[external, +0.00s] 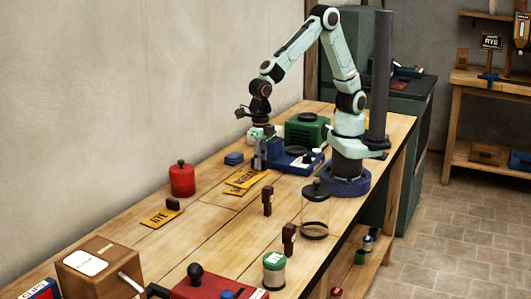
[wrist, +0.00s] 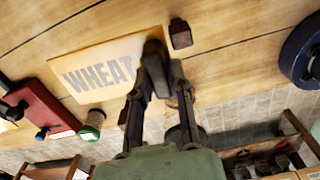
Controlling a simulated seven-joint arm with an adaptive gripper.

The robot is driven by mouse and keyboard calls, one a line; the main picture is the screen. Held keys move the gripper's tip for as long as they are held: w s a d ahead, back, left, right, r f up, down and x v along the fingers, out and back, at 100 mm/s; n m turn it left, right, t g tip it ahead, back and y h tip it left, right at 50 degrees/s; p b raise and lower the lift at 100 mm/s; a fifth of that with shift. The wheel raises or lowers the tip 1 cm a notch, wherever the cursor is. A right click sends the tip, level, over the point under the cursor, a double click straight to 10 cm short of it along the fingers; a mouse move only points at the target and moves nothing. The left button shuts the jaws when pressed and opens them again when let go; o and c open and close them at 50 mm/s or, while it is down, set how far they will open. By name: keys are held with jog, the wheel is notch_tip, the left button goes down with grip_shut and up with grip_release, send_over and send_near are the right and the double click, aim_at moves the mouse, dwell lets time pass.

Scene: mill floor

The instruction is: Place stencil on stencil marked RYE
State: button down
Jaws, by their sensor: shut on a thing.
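My gripper (external: 258,157) is low over the bench and shut on the dark handle of a yellow stencil (external: 250,176). In the wrist view my gripper (wrist: 157,62) closes on that handle, and the stencil (wrist: 100,72) reads WHEAT in grey letters. In the external view a second yellow piece (external: 235,191) shows just under its near edge; I cannot tell how far apart they are. The stencil marked RYE (external: 157,219) lies flat on the bench, nearer the camera and to the left, with a dark handle at its far edge. RYE is not visible in the wrist view.
A red canister (external: 182,181) stands behind the RYE stencil, against the wall side. Dark brown stamps (external: 267,202), a glass jar (external: 315,215) and a green-lidded jar (external: 274,272) stand to the right. A red box (external: 205,289) is at the front. Bare bench lies between the stencils.

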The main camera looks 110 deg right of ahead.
jog(key=w+d+r+m, duration=0.3)
jog(key=w+d, duration=0.4)
jog(key=d, duration=0.5)
jog(key=shift+m, duration=0.3)
jog(key=shift+w+d+f, duration=0.1)
jog(key=shift+w+f, duration=6.45)
jog(key=shift+w, duration=0.1)
jog(key=shift+f, duration=0.15)
jog(key=shift+f, duration=0.25)
jog(key=c, duration=1)
grip_release()
jog(key=shift+c, duration=0.2)
